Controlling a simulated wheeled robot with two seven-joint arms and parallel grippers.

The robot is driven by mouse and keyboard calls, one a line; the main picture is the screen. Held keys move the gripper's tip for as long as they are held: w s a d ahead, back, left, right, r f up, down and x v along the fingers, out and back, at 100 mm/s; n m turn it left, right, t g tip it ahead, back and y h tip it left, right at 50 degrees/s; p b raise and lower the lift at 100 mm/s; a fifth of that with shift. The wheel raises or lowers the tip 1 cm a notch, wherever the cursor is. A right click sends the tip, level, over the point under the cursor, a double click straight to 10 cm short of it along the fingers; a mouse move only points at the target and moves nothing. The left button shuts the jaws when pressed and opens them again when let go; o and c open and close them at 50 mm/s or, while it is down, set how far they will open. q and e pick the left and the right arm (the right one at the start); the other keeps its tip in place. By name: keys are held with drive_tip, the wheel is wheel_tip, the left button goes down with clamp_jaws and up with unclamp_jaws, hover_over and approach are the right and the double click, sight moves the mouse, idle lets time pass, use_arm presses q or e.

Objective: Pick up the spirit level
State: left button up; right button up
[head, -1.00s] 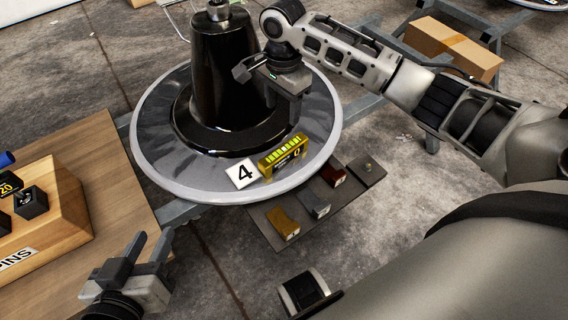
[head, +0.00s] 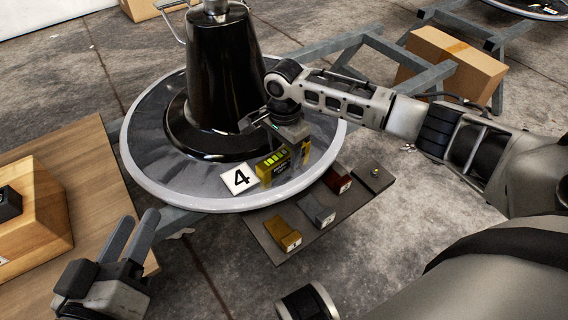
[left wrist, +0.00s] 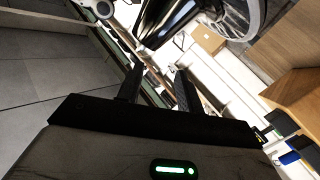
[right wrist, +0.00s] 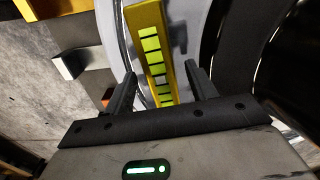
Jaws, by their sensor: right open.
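The spirit level is a yellow bar with lit green segments (head: 272,168). In the right wrist view the level (right wrist: 151,42) extends between the fingers. My right gripper (head: 286,146) is open, just above and behind the level, and partly hides it; its fingers (right wrist: 160,76) lie on either side of the level, with gaps showing. My left gripper (head: 133,233) is open and empty at the lower left, also seen in the left wrist view (left wrist: 158,72).
The black chair column (head: 222,75) rises close behind my right gripper. A dark board (head: 345,215) with several coloured blocks lies in front of the base. A wooden table (head: 95,185) is at left. A cardboard box (head: 450,68) is at the back right.

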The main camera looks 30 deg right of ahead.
drive_tip(key=shift+f, duration=0.75)
drive_tip(key=c, duration=1.2)
clamp_jaws()
drive_tip(key=shift+r, duration=0.2)
